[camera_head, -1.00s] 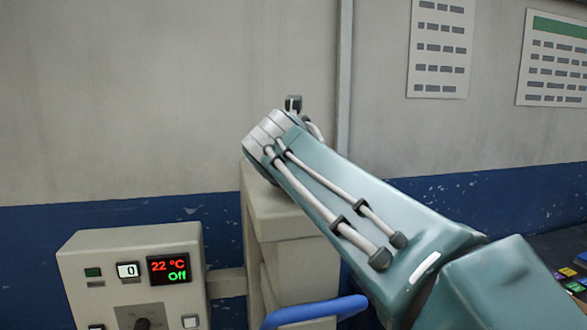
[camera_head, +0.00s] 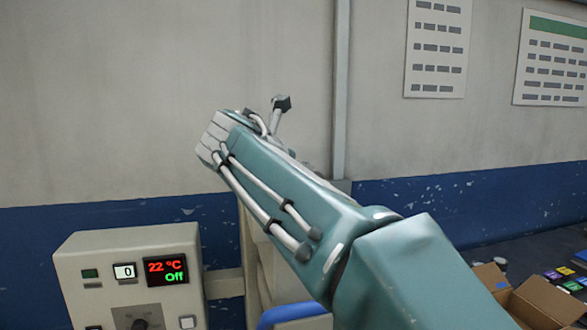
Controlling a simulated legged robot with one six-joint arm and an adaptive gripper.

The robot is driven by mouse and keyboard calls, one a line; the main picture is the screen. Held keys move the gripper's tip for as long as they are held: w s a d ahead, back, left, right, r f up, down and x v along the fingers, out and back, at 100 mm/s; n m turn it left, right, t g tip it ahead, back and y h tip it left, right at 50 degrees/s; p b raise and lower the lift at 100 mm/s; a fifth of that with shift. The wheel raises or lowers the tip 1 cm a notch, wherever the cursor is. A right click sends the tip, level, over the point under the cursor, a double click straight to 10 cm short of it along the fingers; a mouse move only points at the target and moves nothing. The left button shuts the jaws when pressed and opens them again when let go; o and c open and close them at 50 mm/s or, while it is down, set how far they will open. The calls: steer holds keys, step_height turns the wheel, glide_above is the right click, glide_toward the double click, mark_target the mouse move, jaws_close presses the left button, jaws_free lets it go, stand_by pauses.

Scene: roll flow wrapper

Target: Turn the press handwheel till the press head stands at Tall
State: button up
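The beige upright machine body (camera_head: 249,262), which may be the press, stands behind my arm and is mostly covered by it. A rounded blue bar (camera_head: 292,314) shows at the bottom edge; I cannot tell whether it belongs to the handwheel. No press head or Tall mark can be made out. My teal arm crosses the middle from lower right to upper left. A small dark block on a grey stem (camera_head: 281,104) rises behind the arm's far end; I cannot tell what it belongs to. My gripper's fingers are not visible.
An open cardboard box (camera_head: 546,302) and several coloured pieces (camera_head: 570,281) lie on the dark surface at lower right. Printed sheets hang on the wall behind.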

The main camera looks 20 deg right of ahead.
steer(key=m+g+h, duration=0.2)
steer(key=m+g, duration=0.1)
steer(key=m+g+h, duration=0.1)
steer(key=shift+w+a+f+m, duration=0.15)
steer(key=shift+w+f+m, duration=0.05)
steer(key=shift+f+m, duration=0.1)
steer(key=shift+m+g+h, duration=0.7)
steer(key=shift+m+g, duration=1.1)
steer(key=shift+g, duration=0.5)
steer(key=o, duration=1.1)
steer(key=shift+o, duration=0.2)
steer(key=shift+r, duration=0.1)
